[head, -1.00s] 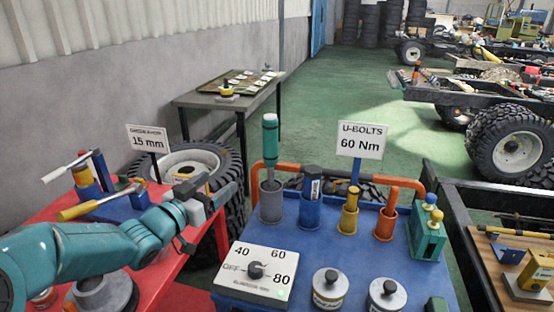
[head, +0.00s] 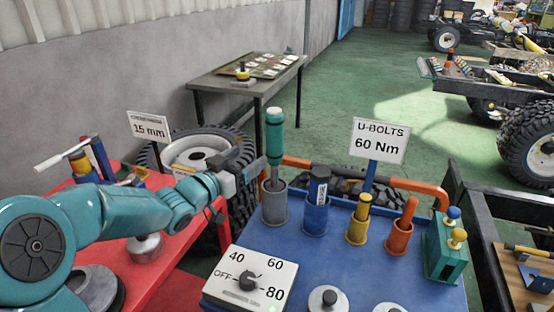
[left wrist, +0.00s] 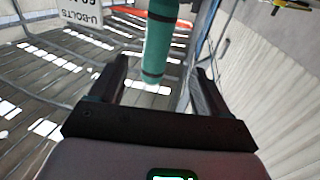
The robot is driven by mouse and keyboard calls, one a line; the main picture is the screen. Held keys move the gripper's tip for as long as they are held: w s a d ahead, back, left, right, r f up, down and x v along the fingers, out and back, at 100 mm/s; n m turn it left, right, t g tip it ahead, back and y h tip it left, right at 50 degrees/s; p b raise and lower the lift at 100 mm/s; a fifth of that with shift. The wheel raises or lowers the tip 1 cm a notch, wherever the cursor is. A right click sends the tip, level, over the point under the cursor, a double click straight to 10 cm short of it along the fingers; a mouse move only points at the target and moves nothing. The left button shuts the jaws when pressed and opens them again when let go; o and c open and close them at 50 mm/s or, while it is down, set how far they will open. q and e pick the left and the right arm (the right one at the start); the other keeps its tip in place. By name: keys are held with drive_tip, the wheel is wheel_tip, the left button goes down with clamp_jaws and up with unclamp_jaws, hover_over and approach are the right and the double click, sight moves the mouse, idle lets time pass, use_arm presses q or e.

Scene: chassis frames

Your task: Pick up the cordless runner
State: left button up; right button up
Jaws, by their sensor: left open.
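A teal and dark tool (head: 275,137), which I take to be the cordless runner, stands upright in a grey cup (head: 274,206) on the blue bench. My left gripper (head: 258,170) is open and level with the tool's lower shaft, just left of it in the head view. In the left wrist view the teal tool (left wrist: 162,45) shows between the two spread fingers (left wrist: 160,80). I cannot tell whether either finger touches it. The fingertips are partly hidden in the head view. My right gripper is not in view.
Blue (head: 316,205), yellow (head: 358,225) and orange (head: 397,235) holders with tools stand to the right. A U-BOLTS 60 Nm sign (head: 380,140) stands at the back. A dial box (head: 250,278) sits in front. A red bench (head: 190,240) is at left.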

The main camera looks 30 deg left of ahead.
sight(269, 144)
use_arm(q)
drive_tip(key=w+p, duration=0.1)
drive_tip(key=w, duration=0.6)
drive_tip(key=shift+w+d, duration=0.1)
drive_tip(key=shift+w, duration=0.05)
drive_tip(key=shift+w+d, duration=0.15)
drive_tip(key=shift+w, duration=0.45)
drive_tip(key=w, duration=0.1)
drive_tip(key=w+p, duration=0.1)
drive_tip(key=w, duration=0.3)
drive_tip(key=shift+w+d+f, duration=0.1)
drive_tip(key=shift+d+f, duration=0.05)
drive_tip(key=shift+f, duration=0.2)
clamp_jaws()
drive_tip(key=shift+r, duration=0.2)
